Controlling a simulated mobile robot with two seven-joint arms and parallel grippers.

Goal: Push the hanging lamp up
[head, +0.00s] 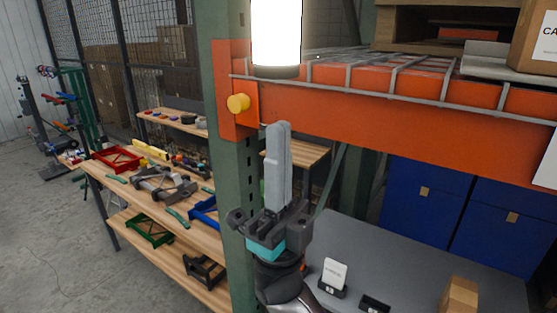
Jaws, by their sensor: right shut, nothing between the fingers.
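The hanging lamp (276,32) is a bright white cylinder with a dark lower rim at the top of the head view. Its upper end is cut off by the picture edge. My right gripper (284,128) points upward below the lamp, its fingers shut together with nothing between them. In the picture a gap shows between the fingertips and the lamp's rim. I cannot tell how far apart they are in depth. My left gripper is not in view.
An orange rack beam (400,122) with a wire shelf runs right of the gripper, fixed to a green post (226,150). A yellow knob (238,103) sticks out at the post. A wooden workbench (125,185) with tools stands left. Blue cabinets (425,200) are below the beam.

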